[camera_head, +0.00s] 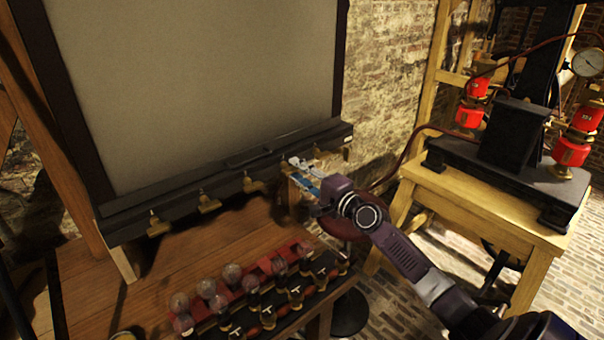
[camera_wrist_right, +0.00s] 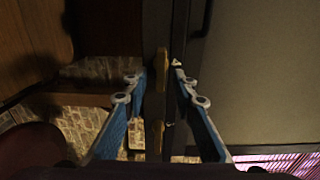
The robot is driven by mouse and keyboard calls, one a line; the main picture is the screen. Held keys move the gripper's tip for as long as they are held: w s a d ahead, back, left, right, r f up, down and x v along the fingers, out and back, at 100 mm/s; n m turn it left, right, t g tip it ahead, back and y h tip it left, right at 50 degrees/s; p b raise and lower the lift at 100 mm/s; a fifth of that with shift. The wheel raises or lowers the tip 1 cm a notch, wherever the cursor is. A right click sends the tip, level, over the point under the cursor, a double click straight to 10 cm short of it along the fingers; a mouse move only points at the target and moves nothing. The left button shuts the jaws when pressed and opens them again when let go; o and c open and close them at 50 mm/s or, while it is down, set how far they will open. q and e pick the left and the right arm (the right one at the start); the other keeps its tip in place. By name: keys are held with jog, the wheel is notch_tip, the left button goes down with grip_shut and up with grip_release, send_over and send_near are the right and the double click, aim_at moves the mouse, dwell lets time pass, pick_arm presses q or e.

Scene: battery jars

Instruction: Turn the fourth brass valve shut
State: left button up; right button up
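Brass valves stick out in a row along the front of a dark ledge (camera_head: 225,182). From the left, the first (camera_head: 157,226), second (camera_head: 208,203) and third (camera_head: 252,184) stand clear. My right gripper (camera_head: 301,176) is at the fourth place, where its fingers mostly hide the valve. In the right wrist view the gripper (camera_wrist_right: 160,70) is open, with blue fingers on either side of a brass valve (camera_wrist_right: 161,68); gaps show beside it. Another brass valve (camera_wrist_right: 157,136) shows lower between the fingers. My left gripper is out of view.
Glass jars (camera_head: 232,273) and red parts stand in a rack on the wooden table (camera_head: 70,300) below the ledge. A large grey panel (camera_head: 200,85) rises behind it. A wooden stand (camera_head: 480,200) with a black press and red cylinders is at the right.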

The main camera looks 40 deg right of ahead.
jog(key=s, duration=1.2)
jog(key=shift+d, duration=0.45)
